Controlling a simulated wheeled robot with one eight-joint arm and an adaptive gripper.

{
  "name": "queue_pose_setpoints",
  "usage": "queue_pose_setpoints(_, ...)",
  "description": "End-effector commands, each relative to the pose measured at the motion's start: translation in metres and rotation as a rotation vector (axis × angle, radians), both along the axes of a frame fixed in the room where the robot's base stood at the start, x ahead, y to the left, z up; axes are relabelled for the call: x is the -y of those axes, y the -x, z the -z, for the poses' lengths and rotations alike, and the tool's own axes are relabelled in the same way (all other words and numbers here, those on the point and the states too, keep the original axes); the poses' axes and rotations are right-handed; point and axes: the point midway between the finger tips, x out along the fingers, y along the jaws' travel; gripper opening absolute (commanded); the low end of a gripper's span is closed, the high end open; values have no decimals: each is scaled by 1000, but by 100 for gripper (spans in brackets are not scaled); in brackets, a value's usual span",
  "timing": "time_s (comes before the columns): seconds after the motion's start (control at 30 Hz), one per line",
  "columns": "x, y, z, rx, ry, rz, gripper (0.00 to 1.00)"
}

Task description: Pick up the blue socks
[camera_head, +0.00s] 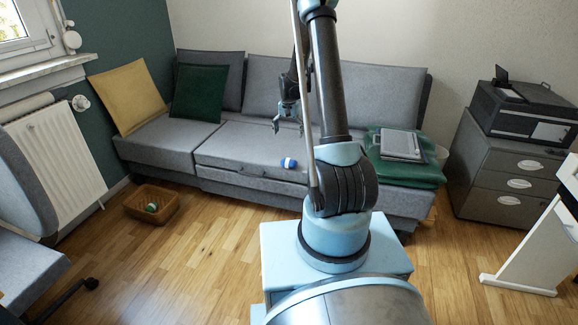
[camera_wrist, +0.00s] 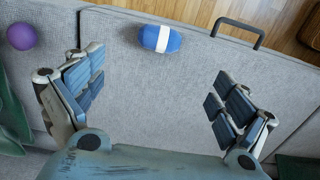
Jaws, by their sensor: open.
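The blue socks are a small blue roll with a white band (camera_head: 289,163), lying on the grey sofa seat near its front edge. In the wrist view the socks (camera_wrist: 176,41) lie at the top centre, beyond the fingers and apart from them. My gripper (camera_head: 287,127) is above the sofa seat, higher and further back than the socks in the head view. In the wrist view my gripper (camera_wrist: 158,85) is wide open, with only bare grey fabric between its fingers.
A purple ball (camera_wrist: 21,36) lies left of the fingers in the wrist view. A black handle (camera_wrist: 240,27) sits at the seat edge. A green cushion (camera_head: 405,176) bears a grey device (camera_head: 402,144). A basket (camera_head: 139,213) holding a green-white item stands on the floor.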

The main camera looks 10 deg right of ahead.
Motion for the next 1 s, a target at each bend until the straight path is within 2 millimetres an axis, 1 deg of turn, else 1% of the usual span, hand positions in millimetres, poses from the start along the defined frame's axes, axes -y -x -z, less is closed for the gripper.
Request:
queue_pose_setpoints(0.07,0,1,5,0,0,0,94)
queue_pose_setpoints(0.17,0,0,18,0,0,0,94)
queue_pose_setpoints(0.7,0,0,97,0,0,0,94)
queue_pose_setpoints(0.83,0,0,111,0,0,0,94)
queue_pose_setpoints(1.0,0,0,120,0,0,-1,94)
